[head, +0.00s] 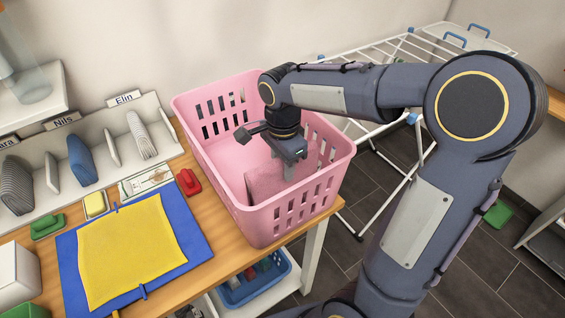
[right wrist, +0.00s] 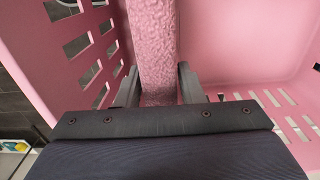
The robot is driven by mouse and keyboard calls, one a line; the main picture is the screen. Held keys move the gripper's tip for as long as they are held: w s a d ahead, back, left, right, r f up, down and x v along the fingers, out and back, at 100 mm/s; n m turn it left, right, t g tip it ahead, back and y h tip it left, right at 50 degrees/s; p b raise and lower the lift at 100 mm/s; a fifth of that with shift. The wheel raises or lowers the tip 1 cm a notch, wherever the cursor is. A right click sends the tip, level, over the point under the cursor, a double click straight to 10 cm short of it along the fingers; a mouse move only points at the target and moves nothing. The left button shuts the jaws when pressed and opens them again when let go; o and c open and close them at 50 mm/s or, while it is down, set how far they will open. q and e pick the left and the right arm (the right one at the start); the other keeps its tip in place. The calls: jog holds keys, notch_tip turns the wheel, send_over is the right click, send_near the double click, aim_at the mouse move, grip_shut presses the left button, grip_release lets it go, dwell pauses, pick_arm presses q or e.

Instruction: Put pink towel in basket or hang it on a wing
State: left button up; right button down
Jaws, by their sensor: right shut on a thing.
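The pink towel (head: 265,184) is inside the pink basket (head: 257,222), in its near part. It has a rough, textured surface. My right gripper (head: 288,172) reaches down into the basket and is shut on the towel. In the right wrist view the towel (right wrist: 154,45) runs as a folded strip between the two fingers, with the basket's walls on both sides. Whether the towel touches the basket floor I cannot tell. A white drying rack (head: 340,52) with wire wings stands behind my right arm, which hides part of it. My left gripper is not in view.
The basket stands on a wooden table beside a blue board with a yellow cloth (head: 130,245). A red clip (head: 188,182) lies between them. A divided white organizer (head: 60,190) holds folded cloths at left. A blue basket (head: 255,283) sits on a lower shelf.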

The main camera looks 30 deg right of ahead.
jog(key=shift+f, duration=0.2)
jog(key=c, duration=0.9)
grip_release()
jog(key=shift+c, duration=0.2)
